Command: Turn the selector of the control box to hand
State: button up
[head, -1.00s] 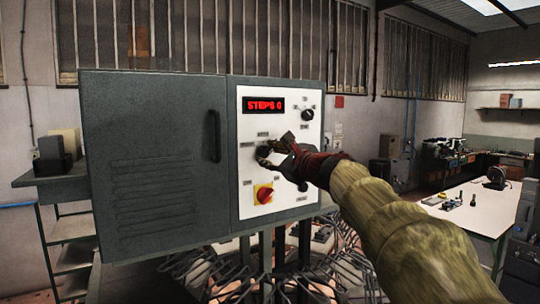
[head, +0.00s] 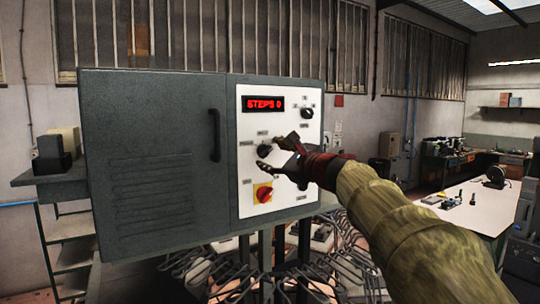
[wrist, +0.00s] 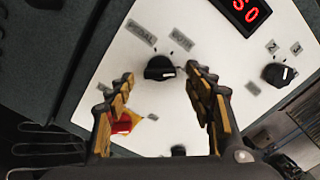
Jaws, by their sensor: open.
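The control box (head: 160,165) is a grey cabinet with a white panel (head: 252,122) on its right. A black selector knob (head: 265,150) sits mid-panel; it also shows in the wrist view (wrist: 158,68). My gripper (head: 271,154) is open in front of the knob. In the wrist view, my gripper's fingers (wrist: 160,78) stand on either side of the knob, with gaps, holding nothing.
A red display (head: 263,104) reads STEPS 0. A second black knob (head: 307,113) is at the panel's upper right. A red-and-yellow switch (head: 264,193) sits below the selector, near my lower finger. A white-topped table (head: 460,215) stands at right.

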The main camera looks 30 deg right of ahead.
jog(key=s, duration=1)
jog(key=shift+s, duration=0.2)
jog(key=shift+d, duration=0.1)
